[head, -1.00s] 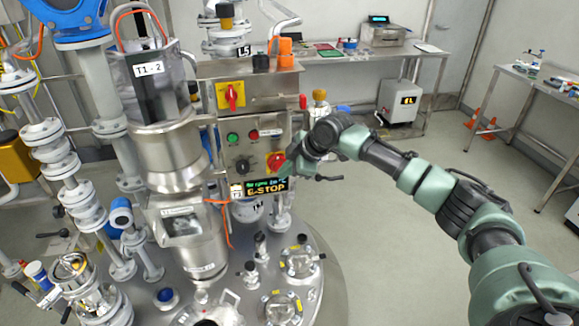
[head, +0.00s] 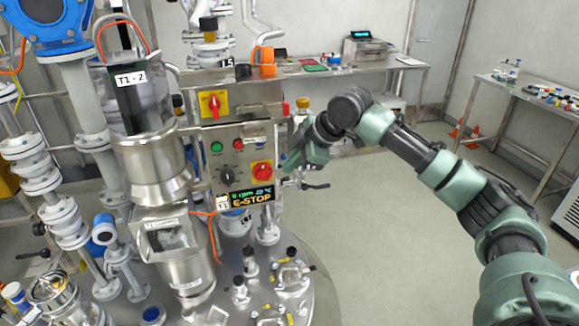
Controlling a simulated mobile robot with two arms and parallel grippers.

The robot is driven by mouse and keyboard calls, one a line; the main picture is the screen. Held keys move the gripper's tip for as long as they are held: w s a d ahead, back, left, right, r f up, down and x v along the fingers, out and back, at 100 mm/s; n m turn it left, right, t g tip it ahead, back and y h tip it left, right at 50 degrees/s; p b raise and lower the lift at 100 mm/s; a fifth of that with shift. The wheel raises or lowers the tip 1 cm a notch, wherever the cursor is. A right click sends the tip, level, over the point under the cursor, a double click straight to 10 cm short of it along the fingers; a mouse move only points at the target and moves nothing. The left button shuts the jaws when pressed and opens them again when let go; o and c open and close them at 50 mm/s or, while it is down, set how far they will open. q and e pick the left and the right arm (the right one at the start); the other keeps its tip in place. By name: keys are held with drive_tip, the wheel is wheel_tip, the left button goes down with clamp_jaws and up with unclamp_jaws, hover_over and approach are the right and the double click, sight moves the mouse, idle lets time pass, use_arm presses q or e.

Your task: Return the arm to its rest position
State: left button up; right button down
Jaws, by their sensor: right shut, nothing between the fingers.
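My right arm comes in from the right, and its gripper (head: 288,166) is shut and empty just to the right of the control box (head: 232,150). The box's display (head: 252,197) reads E-STOP. My left gripper is not in view.
The reactor vessel lid (head: 215,300) with several fittings fills the lower left. A steel column labelled T1-2 (head: 150,150) stands left of the box. A bench (head: 350,68) stands at the back, and another table (head: 520,95) at the right. Open floor (head: 400,230) lies below my arm.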

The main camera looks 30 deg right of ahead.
drive_tip(key=w+d+f+m+h+b, duration=0.1)
drive_tip(key=w+f+m, duration=0.15)
drive_tip(key=f, duration=1.05)
drive_tip(key=w+f+m, duration=0.1)
drive_tip(key=f+m, duration=0.2)
drive_tip(key=f, duration=1)
drive_tip(key=s+f+m+h, duration=0.1)
drive_tip(key=s+f, duration=0.3)
drive_tip(key=f, duration=0.3)
drive_tip(key=s+f+m+g+b, duration=0.1)
drive_tip(key=s+f, duration=0.3)
drive_tip(key=f, duration=0.4)
drive_tip(key=s+f+m+h, duration=0.1)
drive_tip(key=s+f, duration=0.3)
drive_tip(key=f, duration=0.3)
drive_tip(key=s+a+f+m+g, duration=0.1)
drive_tip(key=s+a+f, duration=0.1)
drive_tip(key=s+f, duration=0.65)
drive_tip(key=s+a+f+m+g, duration=0.1)
drive_tip(key=s+a+f, duration=0.1)
drive_tip(key=s+f, duration=0.7)
drive_tip(key=s+a+f+g, duration=0.1)
drive_tip(key=s+a+f, duration=0.2)
drive_tip(key=s, duration=1.1)
drive_tip(key=s+a+f+g+b, duration=0.1)
drive_tip(key=s+a+f, duration=0.2)
drive_tip(key=s, duration=1.1)
drive_tip(key=shift+s+a+f+m+g, duration=0.15)
drive_tip(key=shift+a+f+m+g, duration=0.3)
drive_tip(key=shift+a, duration=0.5)
